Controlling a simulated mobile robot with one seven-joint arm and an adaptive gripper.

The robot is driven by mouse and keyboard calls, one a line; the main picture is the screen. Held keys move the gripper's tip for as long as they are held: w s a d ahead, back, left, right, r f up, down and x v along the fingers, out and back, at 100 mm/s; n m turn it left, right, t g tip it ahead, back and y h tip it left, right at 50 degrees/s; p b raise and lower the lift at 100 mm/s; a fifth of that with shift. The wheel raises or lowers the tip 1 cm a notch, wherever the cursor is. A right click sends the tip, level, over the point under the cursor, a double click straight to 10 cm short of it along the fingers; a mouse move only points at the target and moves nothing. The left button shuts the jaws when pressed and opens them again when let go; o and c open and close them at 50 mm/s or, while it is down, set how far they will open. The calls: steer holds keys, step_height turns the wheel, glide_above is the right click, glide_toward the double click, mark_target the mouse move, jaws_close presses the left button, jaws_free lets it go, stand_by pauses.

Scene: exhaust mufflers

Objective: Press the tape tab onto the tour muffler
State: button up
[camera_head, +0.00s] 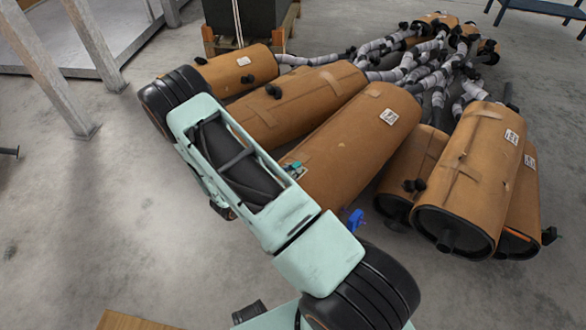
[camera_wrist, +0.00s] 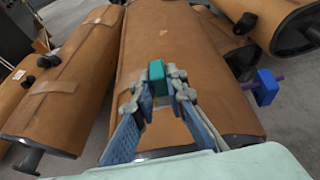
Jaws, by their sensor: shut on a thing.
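My gripper (camera_wrist: 160,86) is shut on a small teal block (camera_wrist: 157,70), which looks to be the tape tab. The block is pinched between the fingertips, over the brown wrapped side of a large cylindrical muffler (camera_wrist: 195,45). I cannot tell whether the block touches it. In the head view this muffler (camera_head: 350,145) lies in the middle of the group with a white label near its far end. The teal block (camera_head: 296,164) shows at its left side; my arm hides most of the gripper. No marking tells me which is the tour muffler.
More brown mufflers lie left (camera_head: 300,100) and right (camera_head: 480,165), with wrapped pipes (camera_head: 415,65) behind. A blue piece (camera_head: 355,219) shows near the middle muffler's front end. A dark load on a pallet (camera_head: 250,40) stands behind. Bare concrete floor lies at the left.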

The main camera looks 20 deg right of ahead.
steer(key=shift+f+b, duration=2.1)
steer(key=shift+f, duration=0.95)
steer(key=shift+f+b, duration=0.35)
steer(key=shift+f, duration=0.1)
steer(key=shift+r, duration=0.5)
steer(key=shift+f, duration=0.55)
steer(key=shift+r, duration=0.1)
steer(key=shift+r+p, duration=2.25)
steer(key=shift+r, duration=1.2)
steer(key=shift+r, duration=0.15)
